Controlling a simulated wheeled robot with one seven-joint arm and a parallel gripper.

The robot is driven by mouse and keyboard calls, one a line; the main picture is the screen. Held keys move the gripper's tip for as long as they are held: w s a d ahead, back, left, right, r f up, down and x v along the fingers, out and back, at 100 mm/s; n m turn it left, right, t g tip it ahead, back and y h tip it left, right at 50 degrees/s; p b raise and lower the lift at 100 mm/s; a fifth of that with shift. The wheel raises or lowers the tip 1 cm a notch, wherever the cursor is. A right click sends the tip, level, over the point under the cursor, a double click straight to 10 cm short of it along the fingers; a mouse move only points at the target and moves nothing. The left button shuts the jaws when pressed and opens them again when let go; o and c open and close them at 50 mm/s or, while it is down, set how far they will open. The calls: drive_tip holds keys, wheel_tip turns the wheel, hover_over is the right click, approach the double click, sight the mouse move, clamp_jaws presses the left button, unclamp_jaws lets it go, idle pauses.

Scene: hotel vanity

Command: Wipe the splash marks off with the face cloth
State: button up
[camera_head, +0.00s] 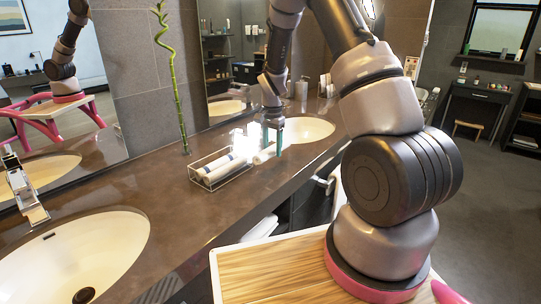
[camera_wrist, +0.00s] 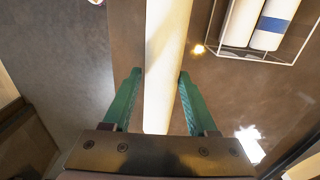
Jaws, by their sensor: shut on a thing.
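A white rolled cloth (camera_head: 262,156) is at the counter's front, right of a wire basket. In the wrist view the white roll (camera_wrist: 165,60) runs lengthwise between the two green fingers. My gripper (camera_head: 272,142) points down over the counter, its teal fingers on the roll; it also shows in the wrist view (camera_wrist: 160,76). It is shut on the roll. I cannot make out the splash marks for certain. Bright spots on the brown counter (camera_head: 168,205) may be only reflections of lights.
The wire basket (camera_head: 240,174) holds white rolls, one with a blue band. A sink (camera_head: 85,262) with a tap (camera_head: 25,190) is at the near left, another sink (camera_head: 306,130) behind my gripper. A bamboo stem (camera_head: 177,100) stands near the mirror. Counter between near sink and basket is clear.

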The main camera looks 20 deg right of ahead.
drive_tip(key=shift+r, duration=1.3)
drive_tip(key=shift+f, duration=0.1)
